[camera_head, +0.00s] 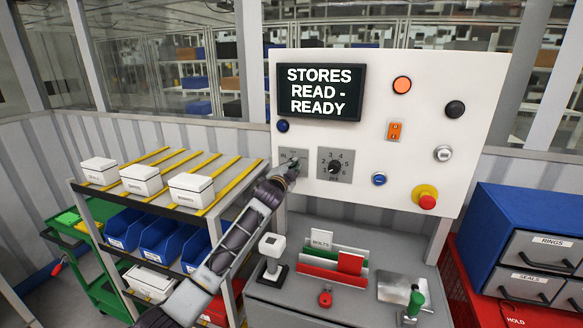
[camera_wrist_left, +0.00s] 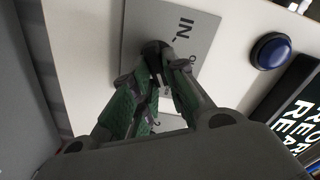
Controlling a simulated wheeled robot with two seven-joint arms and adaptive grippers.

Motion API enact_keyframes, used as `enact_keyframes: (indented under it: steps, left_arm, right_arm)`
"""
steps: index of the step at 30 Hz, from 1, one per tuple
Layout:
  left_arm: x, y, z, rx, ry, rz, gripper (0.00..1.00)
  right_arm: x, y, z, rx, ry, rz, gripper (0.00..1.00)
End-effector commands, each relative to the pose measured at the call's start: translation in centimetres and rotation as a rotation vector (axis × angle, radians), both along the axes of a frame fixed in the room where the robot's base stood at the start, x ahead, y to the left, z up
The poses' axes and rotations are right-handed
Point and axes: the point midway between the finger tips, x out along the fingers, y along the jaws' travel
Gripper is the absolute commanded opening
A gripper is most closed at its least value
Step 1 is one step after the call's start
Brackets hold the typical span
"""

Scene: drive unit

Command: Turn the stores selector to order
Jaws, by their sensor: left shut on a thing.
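The stores selector is a dark knob on a small grey plate (camera_head: 285,152) at the left of the white panel (camera_head: 455,90). My left gripper (camera_head: 291,172) is at this plate, its fingers closed around the knob. In the left wrist view the black knob (camera_wrist_left: 154,47) shows between the tips of the green-padded fingers (camera_wrist_left: 162,68). The plate (camera_wrist_left: 150,15) there carries the letters "IN"; other lettering is partly covered. Where the knob points is hidden by the fingers. The screen (camera_head: 319,92) reads "STORES READ - READY". My right gripper is not in view.
A numbered dial (camera_head: 335,166) sits just right of the selector. A blue button (camera_head: 283,126) is above it. A red-on-yellow stop button (camera_head: 426,199) is at lower right. Below stand a joystick (camera_head: 272,247) and a card holder (camera_head: 320,262). A shelf rack (camera_head: 232,172) is left.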

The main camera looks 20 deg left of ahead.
Motion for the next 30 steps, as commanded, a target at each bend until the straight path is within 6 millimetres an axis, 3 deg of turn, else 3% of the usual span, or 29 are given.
enact_keyframes:
  steps: [3, 4, 9, 22, 30]
  left_arm:
    - [0.0, -0.1, 0.0, 0.002, 0.000, -0.001, 0.00]
    - [0.0, -0.1, 0.0, 0.002, -0.001, -0.001, 0.17]
    - [0.0, 0.0, 0.0, 0.001, 0.000, 0.000, 0.36]
    - [-0.2, 0.0, 0.0, 0.000, 0.000, 0.000, 0.36]
    - [-1.4, 0.1, -0.1, 0.000, 0.000, 0.001, 0.36]
  right_arm:
    - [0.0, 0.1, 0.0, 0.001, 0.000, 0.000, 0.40]
    - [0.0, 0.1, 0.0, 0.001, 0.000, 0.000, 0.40]
    - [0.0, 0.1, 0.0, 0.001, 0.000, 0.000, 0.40]
    - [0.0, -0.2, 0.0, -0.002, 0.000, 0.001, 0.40]
    - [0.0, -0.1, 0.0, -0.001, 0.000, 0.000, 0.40]
